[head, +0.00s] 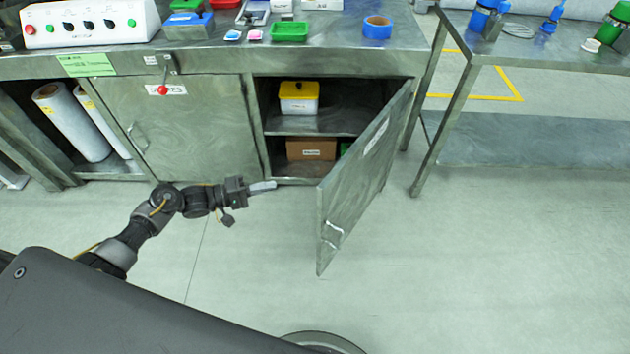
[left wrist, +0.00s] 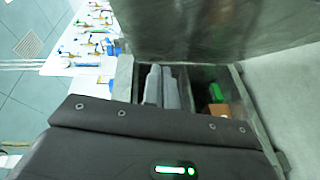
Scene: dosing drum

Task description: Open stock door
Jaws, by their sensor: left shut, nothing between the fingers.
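The stock door (head: 365,165) is a grey metal cabinet door on the right of the bench front. It stands swung well out from the cupboard, hinged at its right side, with a pale bar handle (head: 333,234) low near its free edge. My left gripper (head: 268,186) is shut and empty in front of the cupboard's lower left corner, left of the door and apart from its free edge. The fingers also show in the left wrist view (left wrist: 161,88), with a large grey metal panel, likely the door (left wrist: 210,32), beyond. My right gripper is not seen.
The open cupboard holds a yellow-lidded white box (head: 298,98) on its shelf and a brown carton (head: 311,148) below. A closed door (head: 180,125) with a red-knobbed latch (head: 162,88) is to the left. A side table (head: 540,65) stands right. Floor in front is clear.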

